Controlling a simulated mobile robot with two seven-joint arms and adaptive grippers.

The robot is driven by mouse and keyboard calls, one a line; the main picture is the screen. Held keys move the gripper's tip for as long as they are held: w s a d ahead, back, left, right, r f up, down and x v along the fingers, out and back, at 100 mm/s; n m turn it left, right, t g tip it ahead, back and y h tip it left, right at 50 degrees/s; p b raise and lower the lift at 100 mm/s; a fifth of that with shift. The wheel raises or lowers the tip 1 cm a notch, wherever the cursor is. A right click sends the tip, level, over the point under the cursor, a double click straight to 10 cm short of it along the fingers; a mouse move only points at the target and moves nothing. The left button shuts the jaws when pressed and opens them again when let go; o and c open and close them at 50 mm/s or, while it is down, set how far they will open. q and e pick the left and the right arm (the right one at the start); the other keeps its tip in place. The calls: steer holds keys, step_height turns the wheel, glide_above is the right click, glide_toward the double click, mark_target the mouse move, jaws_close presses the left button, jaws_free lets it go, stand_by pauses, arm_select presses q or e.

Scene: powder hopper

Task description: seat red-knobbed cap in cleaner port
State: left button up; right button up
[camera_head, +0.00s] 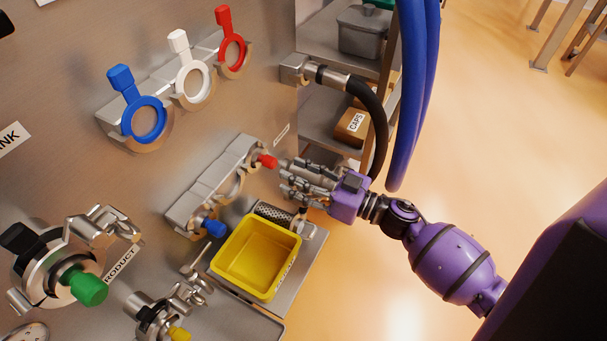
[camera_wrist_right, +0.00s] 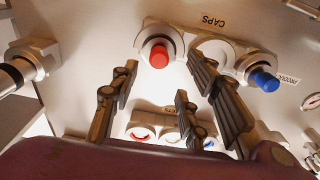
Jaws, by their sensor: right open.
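The red-knobbed cap (camera_head: 267,160) sits at the right end of the metal cap holder (camera_head: 208,190) on the panel. Its red knob (camera_wrist_right: 159,54) also shows in the right wrist view, beyond the fingers and below an upside-down CAPS label. My right gripper (camera_head: 285,177) is open just right of the red knob, its fingers pointing at the panel. In the right wrist view the spread fingers (camera_wrist_right: 160,80) are empty, with the knob between their tips. Contact is not visible. I cannot tell which opening is the cleaner port. My left gripper is not in view.
A blue-knobbed cap (camera_head: 213,228) sits at the holder's other end. A yellow bin (camera_head: 256,258) stands below the holder. Green-knobbed (camera_head: 88,288) and yellow-knobbed (camera_head: 178,334) fittings are at lower left. A black hose (camera_head: 378,125) and blue hoses (camera_head: 413,95) hang near my right arm.

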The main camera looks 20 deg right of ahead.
mark_target(275, 164)
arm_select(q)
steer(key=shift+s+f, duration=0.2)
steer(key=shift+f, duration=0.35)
arm_select(e)
steer(key=x, duration=0.3)
steer(key=shift+f, duration=0.1)
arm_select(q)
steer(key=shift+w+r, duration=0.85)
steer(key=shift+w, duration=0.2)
arm_select(e)
steer(key=x, duration=0.3)
steer(key=shift+w+r, duration=0.15)
steer(key=shift+r, duration=0.05)
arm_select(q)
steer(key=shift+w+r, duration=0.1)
arm_select(e)
steer(key=shift+w+a, duration=0.35)
steer(key=shift+w, duration=0.15)
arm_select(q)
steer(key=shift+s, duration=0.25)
arm_select(e)
steer(key=shift+w+a+f, duration=0.1)
steer(key=shift+a+f, duration=0.05)
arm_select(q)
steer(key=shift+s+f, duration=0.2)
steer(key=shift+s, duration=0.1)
arm_select(e)
steer(key=shift+c, duration=0.7)
steer(key=c, duration=0.8)
steer(key=shift+c, duration=0.6)
